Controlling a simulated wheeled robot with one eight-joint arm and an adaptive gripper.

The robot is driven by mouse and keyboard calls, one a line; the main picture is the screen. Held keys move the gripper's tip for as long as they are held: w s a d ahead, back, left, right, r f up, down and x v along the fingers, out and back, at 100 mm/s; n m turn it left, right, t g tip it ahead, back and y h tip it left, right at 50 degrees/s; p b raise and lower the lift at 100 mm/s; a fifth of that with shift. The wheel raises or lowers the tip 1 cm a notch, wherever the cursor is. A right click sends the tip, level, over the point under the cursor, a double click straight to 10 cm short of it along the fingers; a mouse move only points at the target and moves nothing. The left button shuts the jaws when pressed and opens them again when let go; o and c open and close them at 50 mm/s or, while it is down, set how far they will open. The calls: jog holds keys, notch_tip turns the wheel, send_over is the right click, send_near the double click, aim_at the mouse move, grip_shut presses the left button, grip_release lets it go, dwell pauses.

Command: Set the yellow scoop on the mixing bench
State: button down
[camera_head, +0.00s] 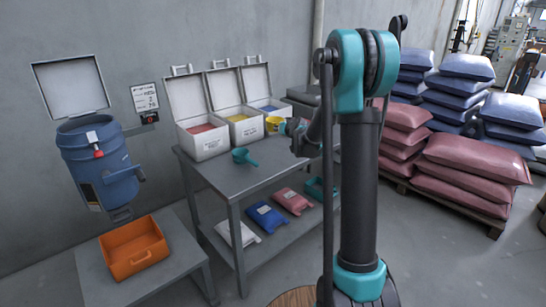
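The yellow scoop (273,124) shows at the front of the right-hand bin, above the right part of the grey bench (223,176). My gripper (286,128) is at the scoop's right side, with its tip against or very near it. The fingers are small and partly hidden, so I cannot tell whether they are closed on the scoop. I also cannot tell whether the scoop touches the bench. A lower grey bench (98,288) stands at the left under a blue drum (98,160). The picture does not make clear which one is the mixing bench.
A teal scoop (243,157) lies mid-bench. Open-lidded white bins (205,145) line its back, holding red, yellow and blue material. Bags (266,217) lie on the lower shelf. An orange tray (134,247) sits on the low bench. Stacked sacks (460,170) stand at right.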

jog(key=shift+n+y, duration=0.4)
jog(key=shift+y, duration=0.1)
jog(key=w+r, duration=0.2)
jog(key=r, duration=0.2)
jog(key=shift+w+d, duration=0.1)
jog(key=shift+w, duration=0.4)
notch_tip(320, 180, down, 20)
jog(key=shift+r, duration=0.25)
jog(key=c, duration=1.4)
grip_release()
jog(key=shift+c, duration=0.2)
